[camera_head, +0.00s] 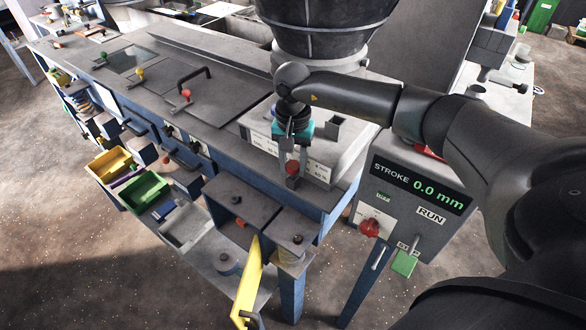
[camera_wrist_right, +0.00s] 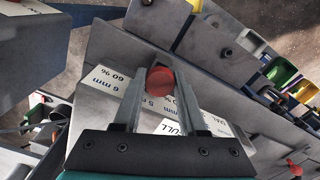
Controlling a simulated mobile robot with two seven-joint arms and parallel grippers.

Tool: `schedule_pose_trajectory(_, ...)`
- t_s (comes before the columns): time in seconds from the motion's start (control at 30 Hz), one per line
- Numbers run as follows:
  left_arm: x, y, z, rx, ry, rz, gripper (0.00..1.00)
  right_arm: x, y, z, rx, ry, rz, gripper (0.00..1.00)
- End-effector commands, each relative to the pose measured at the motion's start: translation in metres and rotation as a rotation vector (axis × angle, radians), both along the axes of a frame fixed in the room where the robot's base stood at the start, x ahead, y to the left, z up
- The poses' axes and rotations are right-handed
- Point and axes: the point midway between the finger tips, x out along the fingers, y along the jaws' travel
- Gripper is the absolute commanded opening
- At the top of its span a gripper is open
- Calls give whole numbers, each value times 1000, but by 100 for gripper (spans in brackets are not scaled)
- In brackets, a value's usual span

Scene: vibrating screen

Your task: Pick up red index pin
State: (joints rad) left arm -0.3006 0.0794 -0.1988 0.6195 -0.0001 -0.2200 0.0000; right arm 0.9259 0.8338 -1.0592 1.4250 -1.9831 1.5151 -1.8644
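The red index pin (camera_head: 292,168) shows its round red head at the front corner of the grey labelled block (camera_head: 325,150). In the right wrist view its red head (camera_wrist_right: 160,81) lies between the two fingers, close to the tips. My right gripper (camera_head: 293,170) reaches down over it with one finger on each side. The fingers stand apart by about the width of the head. I cannot tell whether they touch it. The pin's lower part is mostly hidden. My left gripper is not in view.
A dark round hopper (camera_head: 315,35) hangs just behind my right wrist. A control box (camera_head: 408,205) with a stroke display and red knob stands to the right. A yellow lever (camera_head: 247,285) sticks out below. Yellow (camera_head: 110,164) and green (camera_head: 143,192) bins stand at the left front.

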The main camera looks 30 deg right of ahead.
Motion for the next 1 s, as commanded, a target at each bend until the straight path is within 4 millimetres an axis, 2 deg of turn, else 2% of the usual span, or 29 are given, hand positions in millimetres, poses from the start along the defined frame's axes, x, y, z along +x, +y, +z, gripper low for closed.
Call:
schedule_pose_trajectory(0.03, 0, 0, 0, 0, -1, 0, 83, 0, 0, 0, 0, 0, 0, 32)
schedule_pose_trajectory(0.3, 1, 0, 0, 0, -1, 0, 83, 0, 0, 0, 0, 0, 0, 1)
schedule_pose_trajectory(0.33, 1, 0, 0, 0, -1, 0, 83, 0, 0, 0, 0, 0, 0, 0)
schedule_pose_trajectory(0.77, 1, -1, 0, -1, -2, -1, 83, 0, 0, 3, 0, -1, 0, 0)
schedule_pose_trajectory(0.87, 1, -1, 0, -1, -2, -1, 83, 1, 0, 11, 1, -4, -1, 0)
schedule_pose_trajectory(1.0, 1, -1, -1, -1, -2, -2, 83, 1, 0, 30, 0, -6, -1, 0)
